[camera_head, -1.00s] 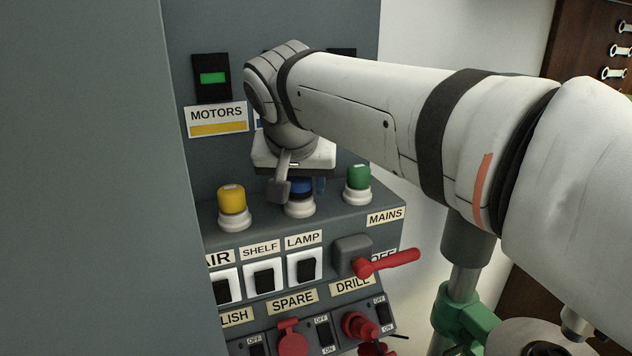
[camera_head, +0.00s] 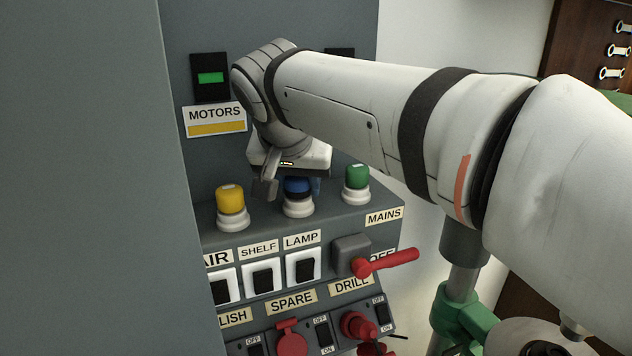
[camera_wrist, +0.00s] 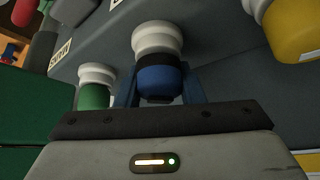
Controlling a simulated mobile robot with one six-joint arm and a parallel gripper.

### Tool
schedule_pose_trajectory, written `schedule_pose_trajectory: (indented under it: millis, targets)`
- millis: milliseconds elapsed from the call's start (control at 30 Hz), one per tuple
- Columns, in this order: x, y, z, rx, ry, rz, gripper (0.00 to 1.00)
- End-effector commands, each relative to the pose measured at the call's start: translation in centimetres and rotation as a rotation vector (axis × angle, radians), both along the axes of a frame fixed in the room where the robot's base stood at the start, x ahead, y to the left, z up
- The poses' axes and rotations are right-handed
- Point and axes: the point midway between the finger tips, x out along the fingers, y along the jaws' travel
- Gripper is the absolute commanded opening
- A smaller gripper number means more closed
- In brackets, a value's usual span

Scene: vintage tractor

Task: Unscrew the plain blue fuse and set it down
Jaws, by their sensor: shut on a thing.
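The plain blue fuse (camera_head: 297,188) sits upright in a white socket (camera_head: 298,207) on the sloped ledge of the grey panel, between a yellow fuse (camera_head: 231,199) and a green fuse (camera_head: 356,178). My gripper (camera_wrist: 158,86) is shut on the blue fuse, one blue finger on each side of it. The blue fuse (camera_wrist: 157,79) and its white socket (camera_wrist: 157,38) fill the middle of the wrist view. My wrist hides part of the fuse's top in the head view.
Below the ledge are white switches (camera_head: 303,267) and a red MAINS lever (camera_head: 387,262). A green indicator (camera_head: 211,78) is lit above the MOTORS label (camera_head: 215,117). The yellow fuse (camera_wrist: 292,28) and green fuse (camera_wrist: 94,96) stand close on either side.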

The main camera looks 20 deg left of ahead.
Motion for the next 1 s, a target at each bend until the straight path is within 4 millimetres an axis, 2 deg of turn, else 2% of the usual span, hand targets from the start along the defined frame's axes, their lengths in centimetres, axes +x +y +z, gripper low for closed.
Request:
schedule_pose_trajectory:
  millis: [167, 467, 700, 1000]
  targets:
    - [-0.01, 0.06, -0.02, 0.001, -0.001, 0.100, 0.22]
    - [-0.01, 0.09, -0.01, 0.001, -0.001, 0.119, 0.22]
    - [-0.05, 0.18, 0.02, 0.001, -0.001, 0.250, 0.22]
    - [-0.07, 0.22, 0.01, 0.000, 0.000, 0.265, 0.22]
